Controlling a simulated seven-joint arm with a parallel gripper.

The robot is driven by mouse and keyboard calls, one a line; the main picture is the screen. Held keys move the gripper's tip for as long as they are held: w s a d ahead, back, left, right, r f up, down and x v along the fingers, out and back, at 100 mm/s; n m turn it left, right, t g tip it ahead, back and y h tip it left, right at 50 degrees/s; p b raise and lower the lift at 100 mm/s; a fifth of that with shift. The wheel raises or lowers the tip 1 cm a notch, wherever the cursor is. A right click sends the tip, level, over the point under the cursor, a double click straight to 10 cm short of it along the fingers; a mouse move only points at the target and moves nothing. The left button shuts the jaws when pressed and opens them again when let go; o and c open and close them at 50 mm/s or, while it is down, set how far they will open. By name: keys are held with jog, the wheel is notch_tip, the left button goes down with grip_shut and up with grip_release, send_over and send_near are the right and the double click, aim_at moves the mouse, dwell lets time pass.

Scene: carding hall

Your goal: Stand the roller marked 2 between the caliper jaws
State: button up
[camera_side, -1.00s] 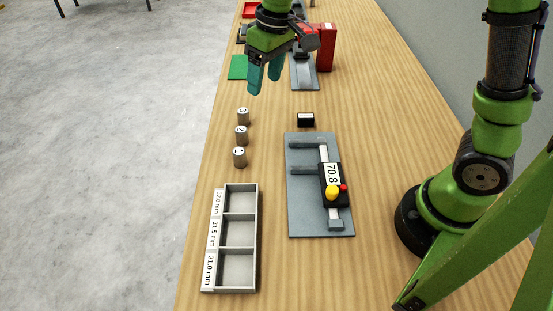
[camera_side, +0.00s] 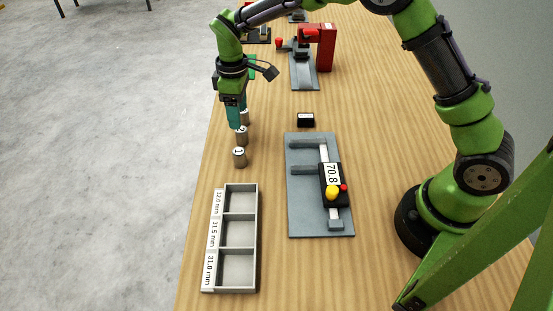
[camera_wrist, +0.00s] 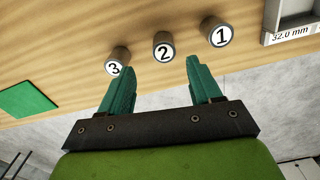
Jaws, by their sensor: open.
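Roller 2 (camera_wrist: 163,46) stands upright in a row between roller 3 (camera_wrist: 117,60) and roller 1 (camera_wrist: 217,32). In the side view, roller 2 (camera_side: 242,139) is partly hidden behind my gripper (camera_side: 235,127), and roller 3 is mostly hidden. Roller 1 (camera_side: 239,158) shows clearly. My gripper is open and empty, fingers down. In the wrist view its fingertips (camera_wrist: 160,68) lie to either side of roller 2, which appears just beyond them; I cannot tell whether they touch. The caliper (camera_side: 303,215) lies flat, its two jaws (camera_side: 306,157) apart and empty, its display reading 70.8.
A grey tray (camera_side: 257,240) with three empty compartments, labelled 32.0, 31.5 and 31.0 mm, lies in front of the rollers. A small black block (camera_side: 306,120) sits behind the caliper. A red device (camera_side: 326,48) and green mat (camera_side: 251,66) stand farther back. The table's left edge is close.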

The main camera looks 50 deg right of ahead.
aim_at(241, 132)
jog(key=shift+s+a+f, duration=0.1)
jog(key=shift+s+f, duration=0.1)
jog(key=shift+f, duration=1.6)
jog(key=shift+s+f, duration=0.2)
jog(key=shift+f, duration=1.55)
jog(key=shift+c, duration=0.5)
grip_shut()
